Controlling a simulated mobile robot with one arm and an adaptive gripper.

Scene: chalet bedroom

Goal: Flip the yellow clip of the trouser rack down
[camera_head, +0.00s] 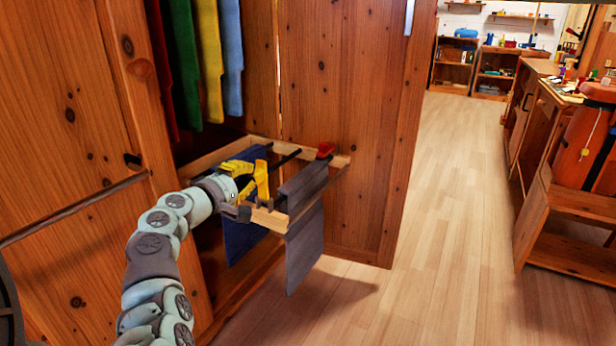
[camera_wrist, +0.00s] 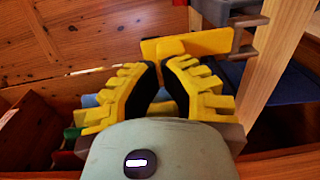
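The trouser rack (camera_head: 205,160) is a wooden frame pulled out of the wardrobe. The yellow clip (camera_head: 262,181) stands up at its near front corner, beside the grey trousers. In the wrist view the yellow clip (camera_wrist: 207,42) lies across the picture just beyond my fingertips. My gripper (camera_head: 246,168) has yellow fingers with black inner pads and is at the clip. In the wrist view my gripper (camera_wrist: 160,66) shows its tips close together near the clip's left end. I cannot tell whether they touch or hold it.
Grey trousers (camera_head: 305,230) and blue trousers (camera_head: 241,238) hang from the rack. A red clip (camera_head: 326,149) sits at its far front corner. Coloured clothes (camera_head: 208,50) hang above. A wooden panel (camera_head: 345,110) stands behind. The floor (camera_head: 440,220) to the right is clear.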

